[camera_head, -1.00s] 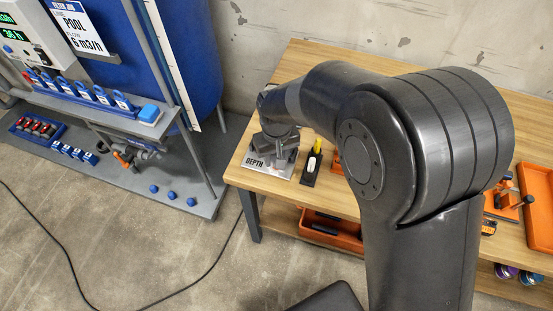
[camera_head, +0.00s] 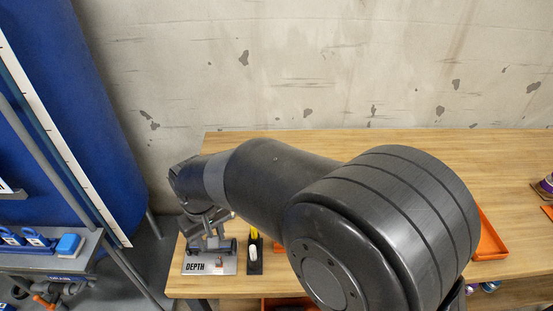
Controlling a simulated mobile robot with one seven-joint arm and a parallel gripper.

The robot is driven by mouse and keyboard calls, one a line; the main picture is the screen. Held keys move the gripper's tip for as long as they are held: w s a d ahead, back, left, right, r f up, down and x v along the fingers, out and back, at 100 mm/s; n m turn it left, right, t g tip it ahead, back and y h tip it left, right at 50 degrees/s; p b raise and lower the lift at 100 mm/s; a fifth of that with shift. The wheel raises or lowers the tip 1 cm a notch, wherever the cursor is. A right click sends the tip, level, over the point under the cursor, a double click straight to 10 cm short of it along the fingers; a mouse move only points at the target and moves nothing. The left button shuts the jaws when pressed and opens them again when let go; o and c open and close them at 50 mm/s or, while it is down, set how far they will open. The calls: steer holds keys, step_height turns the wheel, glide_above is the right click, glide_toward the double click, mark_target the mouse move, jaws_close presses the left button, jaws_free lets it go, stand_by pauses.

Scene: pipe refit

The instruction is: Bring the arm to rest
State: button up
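My arm, dark grey, reaches across the lower middle of the view and over the wooden workbench. Its wrist is at the bench's left end. My gripper (camera_head: 210,236) hangs below the wrist, just above or at a light plate marked DEPTH (camera_head: 222,268). The gripper's fingers are small and mixed with the dark parts by the plate, so I cannot tell whether they are open or shut or hold anything.
The wooden workbench (camera_head: 440,160) stands against a concrete wall, its back part bare. A yellow-and-white item on a black holder (camera_head: 254,254) stands right of the plate. An orange tray (camera_head: 490,240) lies to the right. A blue tank (camera_head: 75,120) and a grey rack (camera_head: 50,262) stand left.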

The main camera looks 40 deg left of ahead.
steer(key=w+d+r+m+t+y, duration=0.1)
steer(key=w+d+r+m, duration=0.1)
steer(key=w+d+r, duration=0.45)
steer(key=w+d+r+m, duration=0.3)
steer(key=w+d, duration=0.5)
steer(key=d, duration=0.1)
steer(key=w+d+r+m+t+y, duration=0.1)
steer(key=w+d+r+m, duration=0.1)
steer(key=w+d+r, duration=0.45)
steer(key=w+d+r+m+t, duration=0.2)
steer(key=d+m, duration=0.2)
steer(key=d, duration=1.4)
steer(key=s+d+m+h, duration=0.1)
steer(key=s+d+m, duration=0.2)
steer(key=d, duration=0.5)
steer(key=s+d+m+t+h, duration=0.1)
steer(key=s+d, duration=0.3)
steer(key=d, duration=0.4)
steer(key=shift+s+d+r+m+t, duration=0.15)
steer(key=shift+d+r+m+t, duration=0.15)
steer(key=shift+m, duration=0.6)
